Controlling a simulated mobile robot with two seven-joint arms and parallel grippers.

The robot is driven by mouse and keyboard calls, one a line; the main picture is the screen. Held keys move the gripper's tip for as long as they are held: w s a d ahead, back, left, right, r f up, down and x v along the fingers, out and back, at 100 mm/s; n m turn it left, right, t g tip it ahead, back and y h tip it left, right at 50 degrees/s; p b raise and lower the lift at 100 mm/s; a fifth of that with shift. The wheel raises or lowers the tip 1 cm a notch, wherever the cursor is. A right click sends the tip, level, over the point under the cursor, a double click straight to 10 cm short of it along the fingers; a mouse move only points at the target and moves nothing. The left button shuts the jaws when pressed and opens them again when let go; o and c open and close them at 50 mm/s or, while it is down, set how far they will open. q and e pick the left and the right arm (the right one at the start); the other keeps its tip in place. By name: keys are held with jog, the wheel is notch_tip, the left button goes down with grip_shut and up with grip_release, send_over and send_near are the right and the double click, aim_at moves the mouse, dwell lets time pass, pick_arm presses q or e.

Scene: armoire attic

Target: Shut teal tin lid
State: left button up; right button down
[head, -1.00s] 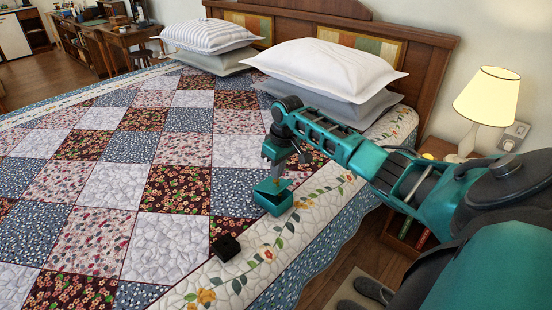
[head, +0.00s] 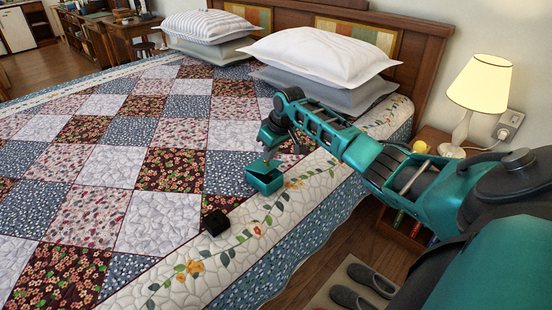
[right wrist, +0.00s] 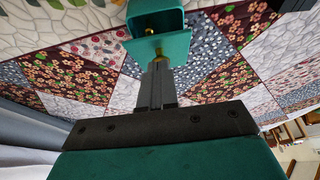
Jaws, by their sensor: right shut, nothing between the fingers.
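The small teal tin (head: 264,183) sits on the quilt's pale flowered border, near the bed's right side. In the right wrist view the tin (right wrist: 155,17) is at the top edge, and its teal lid (right wrist: 160,48) stands out from it at an angle, open. My left gripper is not in view.
A black cube (head: 216,222) lies on the quilt in front of the tin. Pillows (head: 320,55) are stacked by the headboard (head: 425,50). A lit lamp (head: 481,85) stands on the nightstand (head: 438,140) at the right. The patchwork quilt (head: 160,220) left of the tin is clear.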

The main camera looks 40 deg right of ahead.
aim_at(273, 167)
jog(key=shift+s+a+f, duration=0.1)
jog(key=shift+s+f, duration=0.4)
jog(key=shift+s, duration=0.2)
jog(key=shift+f+p, duration=0.4)
jog(key=shift+s+f+t+p, duration=0.25)
jog(key=shift+t+p, duration=0.15)
jog(key=shift+p, duration=0.25)
jog(key=shift+s+f, duration=0.1)
jog(key=shift+f, duration=0.1)
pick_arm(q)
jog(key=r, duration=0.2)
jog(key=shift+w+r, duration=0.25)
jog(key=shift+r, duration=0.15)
pick_arm(e)
jog(key=shift+f, duration=0.2)
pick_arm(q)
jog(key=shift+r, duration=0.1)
